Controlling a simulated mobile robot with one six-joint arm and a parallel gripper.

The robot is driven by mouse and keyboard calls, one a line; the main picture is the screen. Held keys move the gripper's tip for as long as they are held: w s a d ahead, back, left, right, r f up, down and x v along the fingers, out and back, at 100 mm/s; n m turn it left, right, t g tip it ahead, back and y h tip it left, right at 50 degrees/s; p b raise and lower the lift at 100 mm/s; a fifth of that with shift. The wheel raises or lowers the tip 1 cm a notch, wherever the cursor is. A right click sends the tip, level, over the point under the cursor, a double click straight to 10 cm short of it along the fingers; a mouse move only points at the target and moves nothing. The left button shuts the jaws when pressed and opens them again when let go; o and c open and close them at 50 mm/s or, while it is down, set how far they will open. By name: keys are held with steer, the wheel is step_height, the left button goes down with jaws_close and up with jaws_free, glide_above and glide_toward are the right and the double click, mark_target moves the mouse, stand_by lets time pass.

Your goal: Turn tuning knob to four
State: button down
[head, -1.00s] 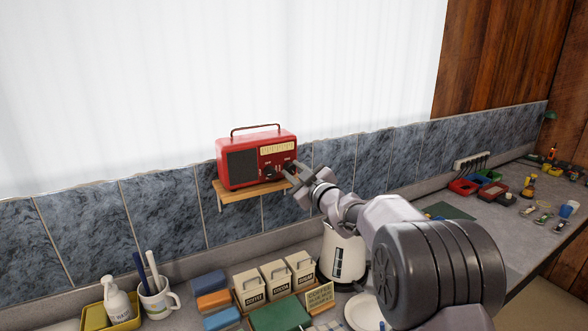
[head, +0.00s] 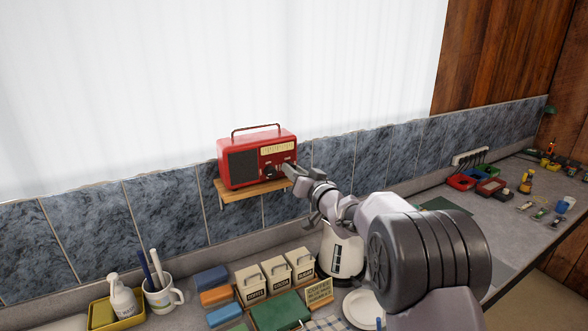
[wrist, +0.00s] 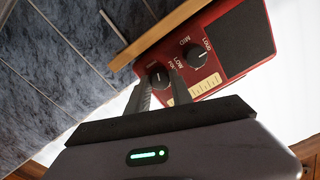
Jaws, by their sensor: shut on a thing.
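The red radio (head: 238,167) stands on a small wooden shelf against the tiled wall; its right front corner is behind my gripper (head: 289,169). In the wrist view the radio shows tilted, with a dark knob (wrist: 158,76) between the two fingers of my gripper (wrist: 160,82). My gripper is shut on this knob. A second dark knob (wrist: 197,56), with LOUD, MID and LOW around it, sits beside it and is free. The pale dial strip (wrist: 205,86) runs next to the knobs. The held knob's markings are too small and partly hidden to read its setting.
The shelf edge (head: 252,190) lies just under the radio. Below on the counter are several labelled canisters (head: 276,278), a white kettle (head: 342,255), a mug (head: 162,297) and a plate (head: 362,309). The air in front of the radio's speaker is clear.

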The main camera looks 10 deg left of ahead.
steer(key=m+p, duration=0.3)
steer(key=m, duration=1)
steer(key=shift+m, duration=0.4)
steer(key=c, duration=1.1)
jaws_free()
steer(key=b+v, duration=0.1)
steer(key=v, duration=1.6)
steer(key=shift+s+d, duration=0.15)
steer(key=shift+s, duration=0.05)
